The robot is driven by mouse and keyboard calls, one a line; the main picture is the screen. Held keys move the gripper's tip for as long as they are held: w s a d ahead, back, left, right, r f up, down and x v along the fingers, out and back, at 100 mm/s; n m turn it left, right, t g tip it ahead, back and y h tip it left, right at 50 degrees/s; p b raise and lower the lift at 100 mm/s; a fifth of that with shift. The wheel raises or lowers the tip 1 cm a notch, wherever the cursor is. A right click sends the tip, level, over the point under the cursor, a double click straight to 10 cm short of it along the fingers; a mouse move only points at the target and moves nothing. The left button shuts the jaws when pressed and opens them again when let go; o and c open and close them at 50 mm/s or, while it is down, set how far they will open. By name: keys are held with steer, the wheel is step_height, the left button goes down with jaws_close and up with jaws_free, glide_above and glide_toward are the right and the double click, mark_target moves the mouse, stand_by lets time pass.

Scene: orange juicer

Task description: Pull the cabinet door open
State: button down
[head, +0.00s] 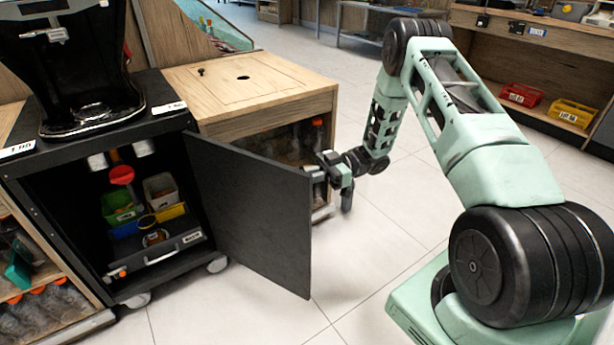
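The black cabinet door (252,213) stands wide open, swung out to the right from the black cabinet (92,274). My gripper (326,172) is at the door's free outer edge, near its upper part. The fingers are small and partly hidden at the edge. I cannot tell whether they touch the door, or whether they are open or shut. The door's handle is not visible.
Inside the cabinet are a green bin (118,207), a grey bin (160,188) and a black case (160,250). A wooden counter (250,82) stands behind the door. The tiled floor (375,245) is clear between the door and my base.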

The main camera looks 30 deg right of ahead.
steer(key=shift+w+a+r, duration=0.1)
steer(key=shift+w+r, duration=0.05)
steer(key=shift+w, duration=0.3)
steer(key=c, duration=1.5)
jaws_free()
steer(key=shift+a, duration=0.15)
steer(key=shift+s+d, duration=0.1)
steer(key=shift+d, duration=0.1)
steer(key=s+d, duration=0.1)
steer(key=d, duration=0.4)
steer(key=s+d, duration=0.1)
steer(key=d, duration=0.5)
steer(key=s+d+p, duration=0.1)
steer(key=d, duration=0.5)
